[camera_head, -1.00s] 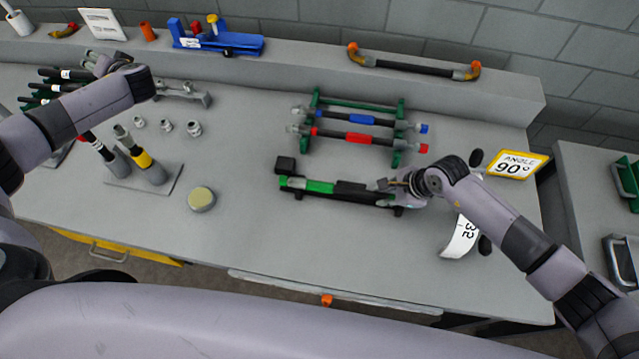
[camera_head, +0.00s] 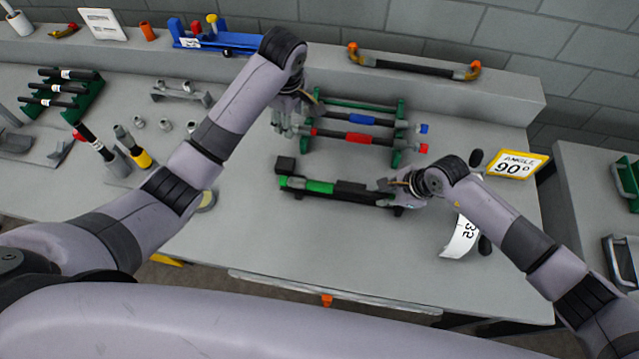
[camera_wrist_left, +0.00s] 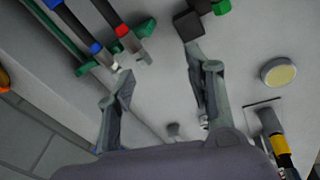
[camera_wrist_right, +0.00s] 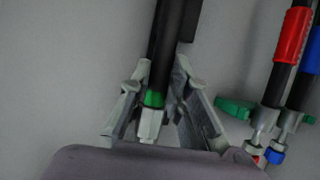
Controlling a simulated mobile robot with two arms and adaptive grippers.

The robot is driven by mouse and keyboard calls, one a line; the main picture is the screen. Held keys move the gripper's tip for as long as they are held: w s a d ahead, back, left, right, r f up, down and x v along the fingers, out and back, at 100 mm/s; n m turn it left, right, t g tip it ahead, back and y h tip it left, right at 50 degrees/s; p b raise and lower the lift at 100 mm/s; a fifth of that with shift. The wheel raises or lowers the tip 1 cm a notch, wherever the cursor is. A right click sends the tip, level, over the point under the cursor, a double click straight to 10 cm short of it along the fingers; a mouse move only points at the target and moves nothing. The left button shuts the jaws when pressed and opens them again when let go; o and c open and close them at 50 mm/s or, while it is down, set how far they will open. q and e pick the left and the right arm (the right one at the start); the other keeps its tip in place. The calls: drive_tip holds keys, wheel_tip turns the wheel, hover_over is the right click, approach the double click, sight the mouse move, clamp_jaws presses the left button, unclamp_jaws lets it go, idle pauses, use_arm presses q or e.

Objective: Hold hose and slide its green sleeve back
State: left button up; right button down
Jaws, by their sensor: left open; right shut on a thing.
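The black hose (camera_head: 348,188) with its green sleeve (camera_head: 320,187) lies along a dark holder at mid-table, a black block (camera_head: 285,165) by its left end. In the right wrist view the hose (camera_wrist_right: 167,45) has a green band and a silver hex fitting (camera_wrist_right: 149,124) at its end. My right gripper (camera_head: 388,184) is shut on this right end. My left gripper (camera_head: 290,112) is open and empty, above and left of the sleeve, near the rack's left end. In the left wrist view its fingers (camera_wrist_left: 163,80) are apart, and the green sleeve (camera_wrist_left: 222,6) shows only at the top edge.
A green rack (camera_head: 400,130) behind the hose holds a blue-sleeved hose (camera_head: 361,118) and a red-sleeved hose (camera_head: 359,137). A sign reading 90° (camera_head: 515,165) stands at the right. A round tin (camera_head: 208,198) is partly behind my left arm. The table front is clear.

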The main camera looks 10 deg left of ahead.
sight(320, 184)
use_arm(q)
drive_tip(key=s+d+f+n+g, duration=0.2)
drive_tip(key=s+d+n, duration=0.2)
drive_tip(key=s+d, duration=0.45)
drive_tip(key=shift+h, duration=0.3)
wheel_tip(320, 184, down, 12)
drive_tip(key=shift+w, duration=0.1)
drive_tip(key=shift+c, duration=0.2)
clamp_jaws()
